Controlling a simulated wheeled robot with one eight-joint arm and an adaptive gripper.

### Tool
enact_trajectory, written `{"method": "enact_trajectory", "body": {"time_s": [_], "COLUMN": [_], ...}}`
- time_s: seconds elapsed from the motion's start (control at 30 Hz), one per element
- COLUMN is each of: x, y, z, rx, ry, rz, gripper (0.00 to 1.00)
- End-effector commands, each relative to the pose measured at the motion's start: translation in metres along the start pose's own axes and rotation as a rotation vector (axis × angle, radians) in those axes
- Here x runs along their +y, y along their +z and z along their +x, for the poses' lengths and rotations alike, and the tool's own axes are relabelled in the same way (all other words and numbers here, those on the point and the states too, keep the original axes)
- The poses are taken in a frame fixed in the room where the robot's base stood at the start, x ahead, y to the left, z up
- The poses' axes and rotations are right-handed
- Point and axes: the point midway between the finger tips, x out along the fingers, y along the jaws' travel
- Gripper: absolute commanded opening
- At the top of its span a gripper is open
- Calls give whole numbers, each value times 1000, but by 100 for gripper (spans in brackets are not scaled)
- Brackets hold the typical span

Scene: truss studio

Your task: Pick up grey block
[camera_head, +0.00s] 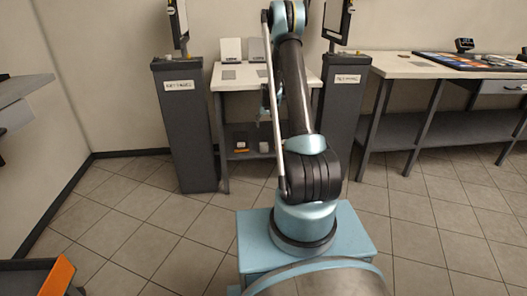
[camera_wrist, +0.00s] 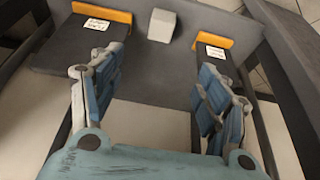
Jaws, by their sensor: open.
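A light grey block (camera_wrist: 161,25) sits on a dark grey shelf (camera_wrist: 160,82) at the top middle of the wrist view. It also shows in the head view as a small pale block (camera_head: 264,147) on the low shelf under the narrow white table. My gripper (camera_wrist: 157,72) is open, with its two blue fingers spread wide and nothing between them. The block lies beyond the fingertips, roughly in line with the gap between them. In the head view my arm hides part of the shelf and most of the gripper.
Dark trays with orange backs and white labels flank the block at left (camera_wrist: 92,37) and right (camera_wrist: 212,55). The narrow white table (camera_head: 235,83) stands above the shelf. Dark pedestals stand at its left (camera_head: 184,130) and right (camera_head: 342,100).

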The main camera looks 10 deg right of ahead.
Motion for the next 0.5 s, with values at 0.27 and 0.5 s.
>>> {"method": "enact_trajectory", "body": {"time_s": [0.27,0.5], "x": [0,0], "y": [-1,-2], "z": [51,75], "rx": [11,12], "ry": [0,0], "rz": [1,2], "gripper": [69,69]}}
